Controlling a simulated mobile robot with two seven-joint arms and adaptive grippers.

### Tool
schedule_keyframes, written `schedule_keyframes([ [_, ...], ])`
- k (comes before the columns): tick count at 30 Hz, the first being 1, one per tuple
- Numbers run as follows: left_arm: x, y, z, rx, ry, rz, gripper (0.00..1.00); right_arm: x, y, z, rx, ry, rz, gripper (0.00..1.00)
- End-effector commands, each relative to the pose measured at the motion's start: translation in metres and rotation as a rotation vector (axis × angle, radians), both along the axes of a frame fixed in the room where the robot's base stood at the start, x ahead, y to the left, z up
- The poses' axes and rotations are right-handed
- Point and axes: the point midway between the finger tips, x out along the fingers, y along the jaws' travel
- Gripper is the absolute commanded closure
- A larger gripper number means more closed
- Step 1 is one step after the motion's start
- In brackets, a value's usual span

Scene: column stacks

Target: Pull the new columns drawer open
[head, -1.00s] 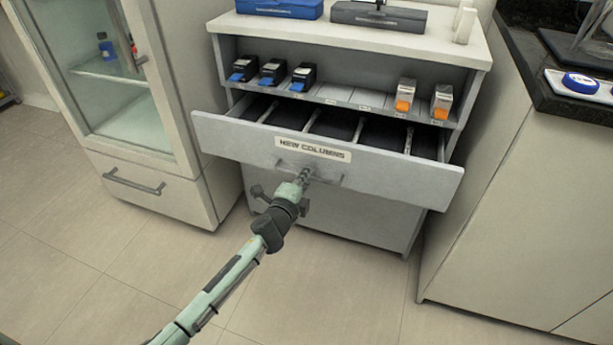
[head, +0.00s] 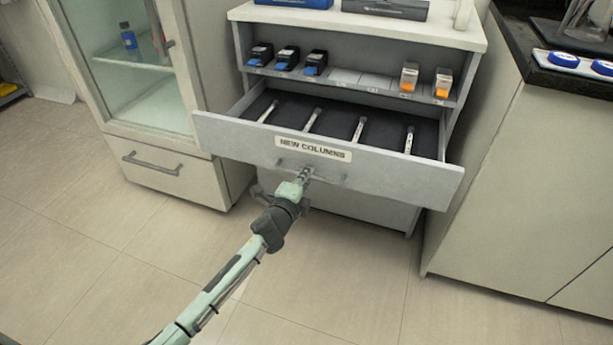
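The new columns drawer (head: 230,130) has a pale grey front with a "NEW COLUMNS" label. It stands well out of the white cabinet, showing a dark inside with several thin white columns lying front to back. Its bar handle (head: 331,179) runs below the label. My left gripper (head: 307,173) is at the middle of this handle and appears shut on it; its fingertips are small and partly hide the bar. My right gripper is not in view.
Above the drawer, a shelf (head: 350,88) holds several small dark-blue boxes and two white-orange ones (head: 409,77). A glass-door cabinet (head: 125,70) stands left, a dark-topped counter (head: 500,170) right. The tiled floor (head: 110,260) in front is clear.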

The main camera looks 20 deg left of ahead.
Motion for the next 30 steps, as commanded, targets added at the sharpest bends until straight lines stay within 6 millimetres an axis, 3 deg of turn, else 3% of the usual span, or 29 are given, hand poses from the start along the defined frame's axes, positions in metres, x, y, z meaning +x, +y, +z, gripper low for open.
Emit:
schedule_keyframes([
  [3,0.000,0.001,0.000,0.000,0.000,0.001,0.82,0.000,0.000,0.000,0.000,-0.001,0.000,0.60],
  [14,-0.004,0.001,0.000,0.001,0.000,0.000,0.82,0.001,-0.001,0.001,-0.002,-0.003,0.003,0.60],
  [17,-0.015,0.002,0.002,0.002,0.001,0.001,0.82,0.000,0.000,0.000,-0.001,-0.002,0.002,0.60],
  [30,-0.100,0.004,0.020,0.000,0.002,0.001,0.82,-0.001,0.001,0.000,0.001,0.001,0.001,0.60],
])
